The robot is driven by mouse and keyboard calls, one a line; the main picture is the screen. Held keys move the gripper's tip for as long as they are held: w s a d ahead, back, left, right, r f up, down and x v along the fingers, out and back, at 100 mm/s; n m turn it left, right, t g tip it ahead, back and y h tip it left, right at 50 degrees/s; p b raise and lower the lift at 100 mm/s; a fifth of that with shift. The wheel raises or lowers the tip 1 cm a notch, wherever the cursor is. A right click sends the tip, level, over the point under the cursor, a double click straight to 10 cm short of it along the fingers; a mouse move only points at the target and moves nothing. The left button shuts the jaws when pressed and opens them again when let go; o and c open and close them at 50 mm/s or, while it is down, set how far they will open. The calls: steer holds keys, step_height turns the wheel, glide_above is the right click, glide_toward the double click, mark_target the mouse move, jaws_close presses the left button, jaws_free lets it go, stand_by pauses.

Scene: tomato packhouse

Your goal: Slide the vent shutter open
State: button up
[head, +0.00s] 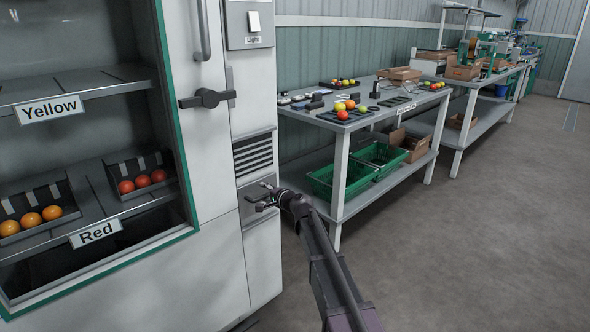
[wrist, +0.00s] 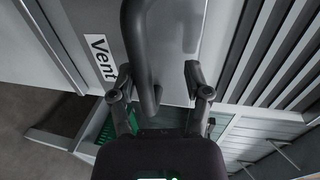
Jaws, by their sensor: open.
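The vent shutter is a plain grey plate (head: 250,190) on the cabinet's narrow side panel, just below the dark vent slats (head: 253,155). In the wrist view the plate (wrist: 181,50) shows beside the slats (wrist: 262,50). A dark curved bar handle (wrist: 145,60) stands out from it. My gripper (head: 262,200) is at the plate in the head view. In the wrist view my gripper (wrist: 157,76) is open, with one finger on each side of the handle and gaps between. The fingers' exact depth along the handle is unclear.
Above the slats are a light switch (head: 254,21) and a dark door latch (head: 207,98). A workbench (head: 345,125) with trays and green crates stands right of the cabinet. The floor at right is clear.

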steer(key=shift+r+p, duration=6.7)
steer(key=shift+r, duration=0.4)
steer(key=s+d+r+n+g+p, duration=0.1)
steer(key=s+d+n+p, duration=0.1)
steer(key=s, duration=0.4)
steer(key=s+d+r+n+g+h+p, duration=0.1)
steer(key=s+d+n+g+p, duration=0.1)
steer(key=s+d+p, duration=0.2)
steer(key=s+d+r+n+g+h+p, duration=0.1)
steer(key=s+p, duration=0.4)
steer(key=s, duration=0.5)
steer(key=shift+d+r+n+g, duration=0.45)
steer(key=shift+d+g, duration=0.25)
steer(key=shift+d, duration=0.6)
steer(key=w+f+m+t+y+b, duration=0.2)
steer(key=w+m+t+b, duration=0.3)
steer(key=w+b, duration=0.4)
steer(key=shift+w+a+f+m+b, duration=0.3)
steer(key=shift+a+f+m+b, duration=0.15)
steer(key=shift+b, duration=0.1)
